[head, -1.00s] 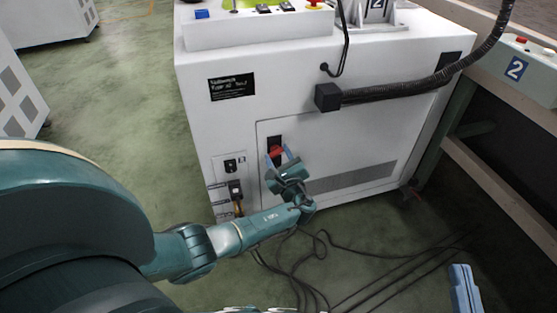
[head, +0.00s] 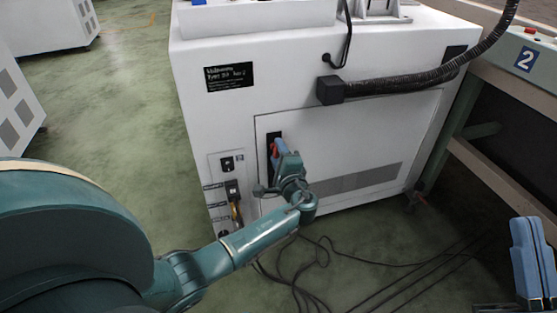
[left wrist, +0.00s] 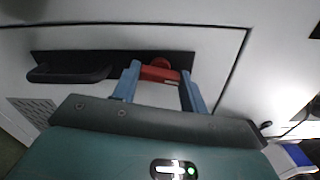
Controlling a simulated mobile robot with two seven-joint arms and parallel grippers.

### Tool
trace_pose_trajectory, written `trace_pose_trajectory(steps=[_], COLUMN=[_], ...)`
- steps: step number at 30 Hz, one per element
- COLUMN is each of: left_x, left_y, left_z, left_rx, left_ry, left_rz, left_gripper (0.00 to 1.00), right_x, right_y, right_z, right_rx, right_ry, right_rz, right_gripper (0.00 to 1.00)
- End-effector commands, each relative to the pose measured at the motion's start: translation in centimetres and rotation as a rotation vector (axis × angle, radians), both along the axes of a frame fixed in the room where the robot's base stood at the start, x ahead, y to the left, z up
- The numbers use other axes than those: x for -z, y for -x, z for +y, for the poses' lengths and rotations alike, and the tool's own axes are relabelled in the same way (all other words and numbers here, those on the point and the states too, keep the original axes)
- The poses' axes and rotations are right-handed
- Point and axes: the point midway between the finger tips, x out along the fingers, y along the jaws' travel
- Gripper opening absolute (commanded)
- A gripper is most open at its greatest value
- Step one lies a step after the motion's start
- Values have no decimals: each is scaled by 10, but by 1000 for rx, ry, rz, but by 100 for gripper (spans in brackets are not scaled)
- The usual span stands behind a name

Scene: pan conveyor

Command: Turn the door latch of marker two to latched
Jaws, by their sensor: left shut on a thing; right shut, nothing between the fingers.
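The red door latch (left wrist: 160,73) sits on a black plate (left wrist: 110,64) in the door of the white cabinet. In the head view, the latch (head: 273,149) is partly hidden by my left gripper (head: 282,147). In the left wrist view, the blue fingers of my left gripper (left wrist: 160,85) stand on either side of the latch, and the gripper is shut on it. The door (head: 370,140) lies flush with the cabinet front. My right gripper (head: 526,222) is shut and empty at the lower right, away from the cabinet.
A black hose (head: 400,91) runs across the cabinet above the door. A switch panel (head: 229,190) is left of the door. Black cables (head: 330,262) lie on the floor. A frame with a "2" box (head: 526,60) stands at the right.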

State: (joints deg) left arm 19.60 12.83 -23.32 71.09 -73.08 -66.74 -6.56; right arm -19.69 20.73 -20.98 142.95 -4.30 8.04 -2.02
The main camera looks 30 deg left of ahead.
Motion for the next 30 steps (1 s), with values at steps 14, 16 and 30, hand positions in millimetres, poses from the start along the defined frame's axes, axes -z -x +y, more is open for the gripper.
trace_pose_trajectory(steps=[14,16,30], left_x=[1,0,0], left_y=[0,0,0], left_z=[-1,-1,-1], left_rx=[2,2,2], left_ry=[135,140,148], left_rz=[-157,-164,-171], left_gripper=[20,20,45], right_x=[-20,-21,-22], right_y=[6,7,7], right_z=[-2,-2,-2], right_rx=[-1,-1,-1], right_ry=[18,18,19], right_rz=[-181,-188,-193], right_gripper=[0,0,0])
